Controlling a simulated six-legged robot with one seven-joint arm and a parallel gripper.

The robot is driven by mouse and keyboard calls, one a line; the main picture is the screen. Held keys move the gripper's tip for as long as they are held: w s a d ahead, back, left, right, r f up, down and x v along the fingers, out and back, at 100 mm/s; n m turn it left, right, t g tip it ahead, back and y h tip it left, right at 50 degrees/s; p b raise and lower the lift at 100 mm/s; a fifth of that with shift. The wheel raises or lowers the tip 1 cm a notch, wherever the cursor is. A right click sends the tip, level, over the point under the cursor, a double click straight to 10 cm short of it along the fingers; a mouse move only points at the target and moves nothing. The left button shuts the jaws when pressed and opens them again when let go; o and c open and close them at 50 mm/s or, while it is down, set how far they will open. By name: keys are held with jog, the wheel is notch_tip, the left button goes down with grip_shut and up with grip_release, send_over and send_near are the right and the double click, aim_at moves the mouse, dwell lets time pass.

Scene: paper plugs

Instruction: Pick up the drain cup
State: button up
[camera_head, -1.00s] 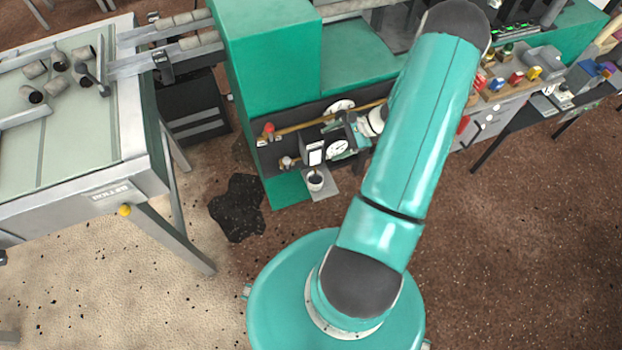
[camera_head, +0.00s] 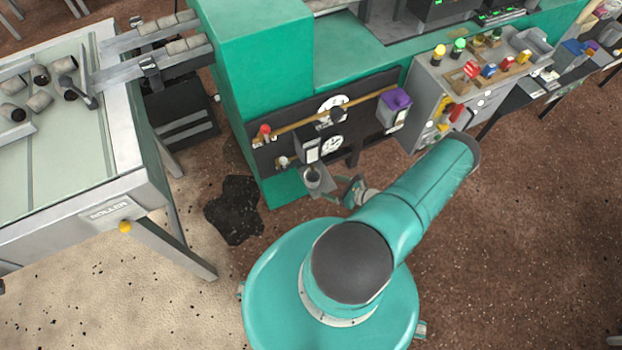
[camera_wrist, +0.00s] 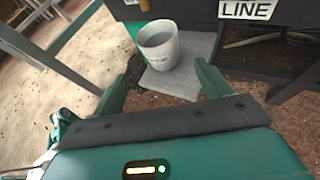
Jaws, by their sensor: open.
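The drain cup (camera_wrist: 158,46) is a pale grey-white cup with faint lettering. It stands upright on a small grey shelf (camera_wrist: 181,80) at the front of the green machine. In the head view the cup (camera_head: 313,178) shows under the machine's dark panel, with dark contents or a dark inside. My gripper (camera_wrist: 165,80) is open and empty, its two green fingers pointing toward the cup. The cup appears beyond the fingertips and between their lines, apart from them. In the head view my gripper (camera_head: 350,190) is small and lies just right of the cup.
The dark machine panel (camera_head: 275,150) carries gauges and a brass pipe above the cup. A purple-topped box (camera_head: 396,108) hangs at its right. A dark wet patch (camera_head: 236,210) marks the floor. A roller table (camera_head: 105,150) with several paper plugs stands left. Floor on the right is open.

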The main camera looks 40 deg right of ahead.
aim_at(312, 179)
jog(key=x, duration=1)
jog(key=shift+w+f, duration=0.1)
jog(key=shift+w, duration=0.15)
jog(key=c, duration=1.1)
jog(key=shift+o, duration=0.2)
